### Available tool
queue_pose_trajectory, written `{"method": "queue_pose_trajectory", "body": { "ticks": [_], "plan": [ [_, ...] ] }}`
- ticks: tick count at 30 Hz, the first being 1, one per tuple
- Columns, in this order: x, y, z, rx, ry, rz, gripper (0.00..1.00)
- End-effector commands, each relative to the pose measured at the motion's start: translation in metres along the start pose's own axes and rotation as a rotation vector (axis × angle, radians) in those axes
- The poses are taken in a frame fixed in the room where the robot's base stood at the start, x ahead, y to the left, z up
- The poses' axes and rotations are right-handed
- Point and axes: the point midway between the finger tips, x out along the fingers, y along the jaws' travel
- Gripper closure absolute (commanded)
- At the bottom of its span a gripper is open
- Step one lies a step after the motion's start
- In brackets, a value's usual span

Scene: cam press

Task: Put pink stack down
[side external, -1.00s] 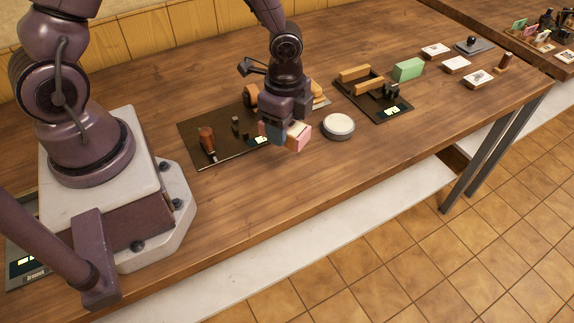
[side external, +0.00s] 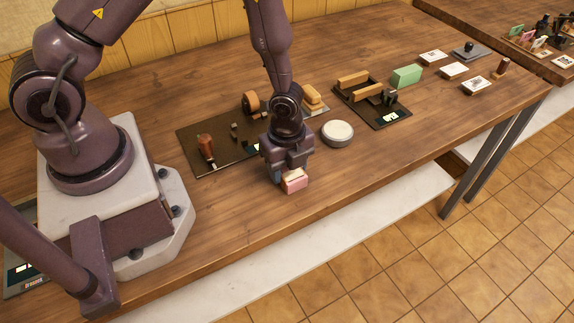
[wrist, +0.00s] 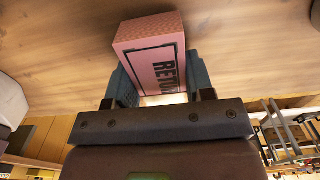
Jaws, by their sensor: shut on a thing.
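The pink stack (side external: 294,181) is a small block with dark print on its face, at the front of the wooden table. In the wrist view the pink stack (wrist: 152,52) sits between the two blue-grey fingers, with dark lettering on it. My gripper (side external: 286,179) is shut on it and points down, low over the table. I cannot tell whether the stack's underside touches the wood. The gripper body hides part of the stack in the side view.
A round white-topped disc (side external: 337,133) stands to the right. Behind is a dark mat (side external: 192,143) with a brown-handled tool (side external: 206,147). A dark tray (side external: 376,119) and a green block (side external: 407,75) lie farther right. Bare wood surrounds the stack, with the table's front edge beyond.

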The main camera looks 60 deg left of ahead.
Motion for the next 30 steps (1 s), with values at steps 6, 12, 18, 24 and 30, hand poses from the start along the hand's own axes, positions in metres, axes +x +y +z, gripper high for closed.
{"method": "queue_pose_trajectory", "body": {
  "ticks": [6,12,18,24,30],
  "plan": [
    [0.0,-0.001,0.0,-0.001,0.0,-0.002,0.77],
    [0.003,0.0,0.0,-0.001,0.001,-0.002,0.38],
    [0.003,0.0,0.0,-0.001,0.001,-0.001,0.26],
    [-0.002,-0.001,0.0,-0.002,0.001,-0.002,0.26],
    [-0.032,-0.002,0.001,-0.004,0.001,-0.007,0.26]
  ]
}}
